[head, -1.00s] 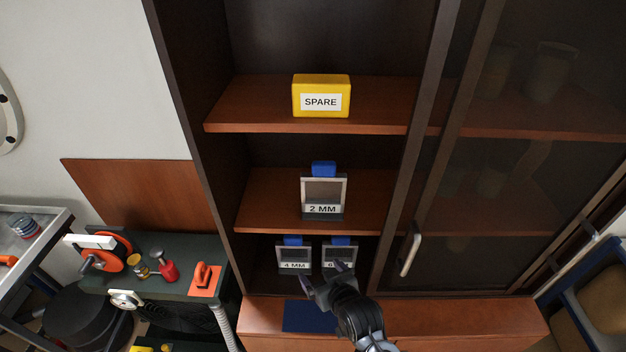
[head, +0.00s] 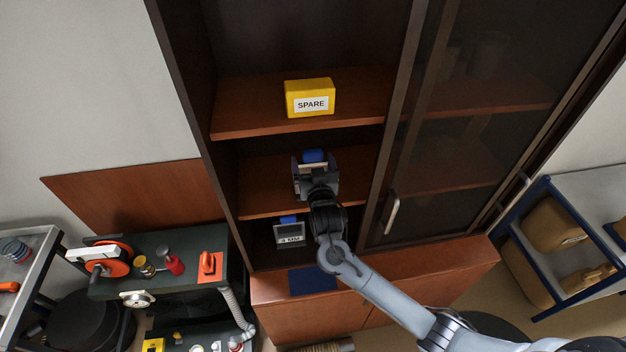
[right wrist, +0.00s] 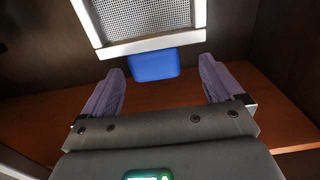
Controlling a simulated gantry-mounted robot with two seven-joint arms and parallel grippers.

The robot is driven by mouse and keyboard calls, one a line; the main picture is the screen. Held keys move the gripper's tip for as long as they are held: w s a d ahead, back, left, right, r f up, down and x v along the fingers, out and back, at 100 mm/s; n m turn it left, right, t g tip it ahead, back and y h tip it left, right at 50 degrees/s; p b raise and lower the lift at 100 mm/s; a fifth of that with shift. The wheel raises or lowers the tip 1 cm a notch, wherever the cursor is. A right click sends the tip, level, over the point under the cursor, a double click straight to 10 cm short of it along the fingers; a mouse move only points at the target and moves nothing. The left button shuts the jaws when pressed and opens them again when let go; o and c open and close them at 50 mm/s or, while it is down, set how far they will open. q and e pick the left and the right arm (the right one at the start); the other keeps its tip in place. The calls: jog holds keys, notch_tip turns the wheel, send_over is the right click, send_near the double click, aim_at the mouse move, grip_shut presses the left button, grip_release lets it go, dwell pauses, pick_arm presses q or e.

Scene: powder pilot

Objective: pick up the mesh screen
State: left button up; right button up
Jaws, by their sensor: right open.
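The mesh screen on the middle shelf has a blue tab handle (head: 314,156) that shows at the top. My right gripper (head: 316,167) is in front of it and hides most of its frame and label. In the right wrist view the screen's grey frame with its perforated mesh (right wrist: 150,20) appears upside down. The blue handle (right wrist: 153,67) lies between the two fingers of my open gripper (right wrist: 161,72), with a gap on each side. The "4 MM" screen (head: 290,236) stands on the lowest level. My left gripper is not in view.
A yellow "SPARE" box (head: 310,97) sits on the shelf above. The cabinet's dark glass door (head: 460,130) and its handle (head: 392,212) are right of the open bay. A blue mat (head: 312,280) lies on the ledge below. A cluttered bench (head: 190,265) stands at the left.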

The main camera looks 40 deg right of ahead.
aim_at(312, 152)
jog(key=shift+d+f+p+x, duration=0.15)
jog(key=shift+p+x, duration=0.25)
jog(key=shift+x, duration=0.75)
jog(key=shift+d+f+p+x, duration=0.1)
jog(key=shift+p+x, duration=0.3)
jog(key=shift+x, duration=0.8)
jog(key=shift+w+d+f, duration=0.1)
jog(key=shift+w+d, duration=0.05)
jog(key=shift+c, duration=0.4)
jog(key=c, duration=1)
grip_shut()
